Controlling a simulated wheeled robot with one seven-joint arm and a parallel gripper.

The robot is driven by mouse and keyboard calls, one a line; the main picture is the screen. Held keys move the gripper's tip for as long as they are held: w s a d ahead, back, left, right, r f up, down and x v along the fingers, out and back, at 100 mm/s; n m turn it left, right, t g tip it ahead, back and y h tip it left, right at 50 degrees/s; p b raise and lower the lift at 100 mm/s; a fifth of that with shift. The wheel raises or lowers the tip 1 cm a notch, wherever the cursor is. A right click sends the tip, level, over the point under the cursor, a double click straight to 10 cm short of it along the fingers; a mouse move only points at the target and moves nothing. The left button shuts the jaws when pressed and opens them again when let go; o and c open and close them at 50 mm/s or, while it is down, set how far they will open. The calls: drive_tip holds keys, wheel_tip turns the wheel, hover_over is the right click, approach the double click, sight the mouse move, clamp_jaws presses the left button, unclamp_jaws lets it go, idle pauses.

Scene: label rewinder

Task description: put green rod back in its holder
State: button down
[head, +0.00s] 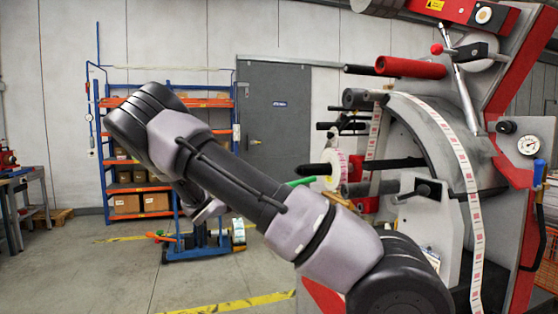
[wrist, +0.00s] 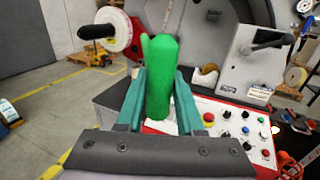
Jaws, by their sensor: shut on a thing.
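The green rod (wrist: 163,85) stands between the teal fingers of my gripper (wrist: 160,95) in the wrist view, its rounded end pointing up and away. A narrower green piece shows at its upper left; I cannot tell whether it is part of the rod. My gripper is shut on the rod. In the head view a short green length (head: 302,181) shows just behind my arm, in front of the machine; my gripper is hidden there by the arm. I cannot make out which part is the rod's holder.
The label rewinder (head: 420,130) fills the right side, with rollers and a label roll (head: 335,170) sticking out leftward. A control panel (wrist: 235,128) with buttons lies beyond the gripper in the wrist view.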

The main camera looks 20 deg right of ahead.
drive_tip(key=s+d+r+m+g, duration=0.2)
drive_tip(key=r+m+g, duration=0.1)
drive_tip(key=r+g, duration=0.25)
drive_tip(key=s+d+r+m+g, duration=0.2)
drive_tip(key=r+m+g, duration=0.15)
drive_tip(key=r, duration=0.35)
drive_tip(key=d, duration=2.2)
drive_tip(key=shift+s+d+f+g+h, duration=0.15)
drive_tip(key=shift+s+f+g+h, duration=0.15)
drive_tip(key=shift+s+g, duration=0.1)
drive_tip(key=shift+d+f, duration=0.15)
drive_tip(key=shift+d, duration=0.25)
drive_tip(key=shift+f, duration=0.2)
drive_tip(key=shift+f, duration=0.4)
drive_tip(key=shift+f, duration=0.4)
idle(0.3)
